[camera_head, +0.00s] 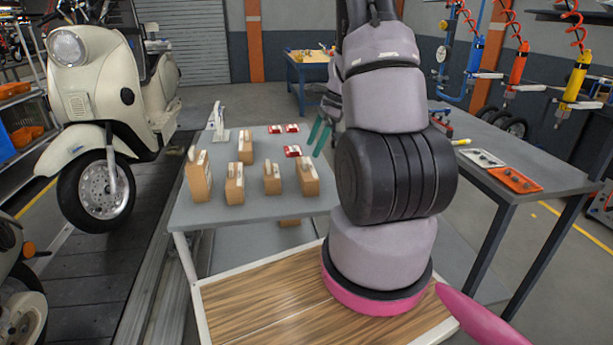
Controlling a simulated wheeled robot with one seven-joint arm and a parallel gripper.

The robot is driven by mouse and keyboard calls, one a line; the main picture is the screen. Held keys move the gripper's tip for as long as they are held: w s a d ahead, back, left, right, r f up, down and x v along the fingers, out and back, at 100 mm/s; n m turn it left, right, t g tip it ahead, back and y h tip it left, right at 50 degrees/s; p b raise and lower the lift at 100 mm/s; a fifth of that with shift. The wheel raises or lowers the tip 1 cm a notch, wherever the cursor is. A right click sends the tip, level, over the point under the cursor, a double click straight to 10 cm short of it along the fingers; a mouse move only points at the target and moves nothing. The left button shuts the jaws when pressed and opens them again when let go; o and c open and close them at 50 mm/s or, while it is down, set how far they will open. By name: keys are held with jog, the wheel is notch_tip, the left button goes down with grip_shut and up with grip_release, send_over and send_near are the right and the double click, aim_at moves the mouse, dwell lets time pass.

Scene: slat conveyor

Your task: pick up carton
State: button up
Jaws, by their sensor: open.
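Several brown cartons with pale strips on top stand on the grey table. One (199,178) is at the left front, one (245,149) farther back, two (235,185) (272,180) in the middle, and one (308,178) at the right front. My gripper (319,134) shows as green fingers just left of my arm, which hides part of it. It is open, above or behind the right side of the table, apart from the cartons. I see nothing between its fingers.
Red-and-white items (292,151) lie near the gripper. A white upright object (218,122) stands at the table's back left. A dark table (540,178) with an orange tray (515,180) is right; a cream scooter (105,90) is left.

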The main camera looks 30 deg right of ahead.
aim_at(307, 158)
jog(key=shift+s+a+x, duration=0.15)
jog(key=shift+x, duration=1.2)
jog(key=shift+s+a+x, duration=0.15)
jog(key=shift+x, duration=1.2)
jog(key=shift+r, duration=0.1)
grip_shut()
